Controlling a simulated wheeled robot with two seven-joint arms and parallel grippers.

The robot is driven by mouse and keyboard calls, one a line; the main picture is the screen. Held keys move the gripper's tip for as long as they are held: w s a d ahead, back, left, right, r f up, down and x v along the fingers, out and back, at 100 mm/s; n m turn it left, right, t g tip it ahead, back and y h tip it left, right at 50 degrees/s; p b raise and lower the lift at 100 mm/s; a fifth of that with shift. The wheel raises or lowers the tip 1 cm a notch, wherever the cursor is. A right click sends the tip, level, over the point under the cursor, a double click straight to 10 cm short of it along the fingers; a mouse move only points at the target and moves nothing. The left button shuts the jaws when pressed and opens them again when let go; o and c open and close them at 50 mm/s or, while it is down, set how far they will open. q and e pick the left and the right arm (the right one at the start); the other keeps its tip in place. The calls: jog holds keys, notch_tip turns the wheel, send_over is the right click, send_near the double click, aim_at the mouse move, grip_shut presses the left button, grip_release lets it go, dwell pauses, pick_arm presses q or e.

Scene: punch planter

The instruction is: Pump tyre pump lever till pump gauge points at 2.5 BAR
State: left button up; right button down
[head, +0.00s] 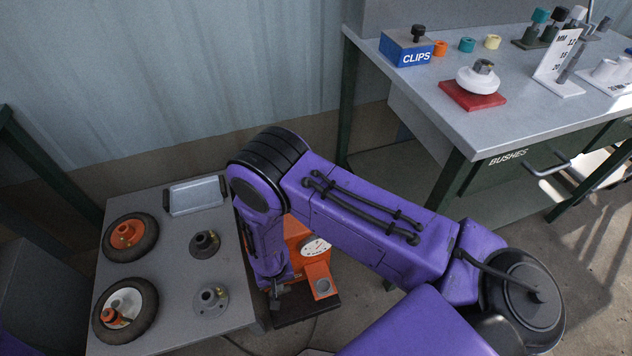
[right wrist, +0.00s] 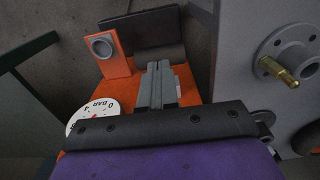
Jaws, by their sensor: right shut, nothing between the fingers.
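The orange tyre pump (head: 294,228) stands low on the floor beside the small grey table, partly hidden behind my right arm. Its white round gauge (head: 316,247) faces up; it also shows in the right wrist view (right wrist: 90,116), with "BAR", a 0 and a bit of red, partly covered by my wrist. I cannot read the needle. My right gripper (head: 275,303) points down at the pump; in the right wrist view its fingers (right wrist: 157,78) are shut together and empty, over the orange body. I cannot make out the pump lever for certain. My left gripper is out of view.
The small grey table (head: 175,262) holds two wheels (head: 131,237), (head: 125,310), two hubs (head: 205,244), (head: 209,300) and a tray (head: 195,195). A workbench (head: 425,90) stands at right with a clips box (head: 405,48). An orange block with a grey cup (head: 322,283) adjoins the pump.

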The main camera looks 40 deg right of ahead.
notch_tip(320, 180, up, 6)
jog(key=p, duration=0.5)
jog(key=shift+w, duration=0.1)
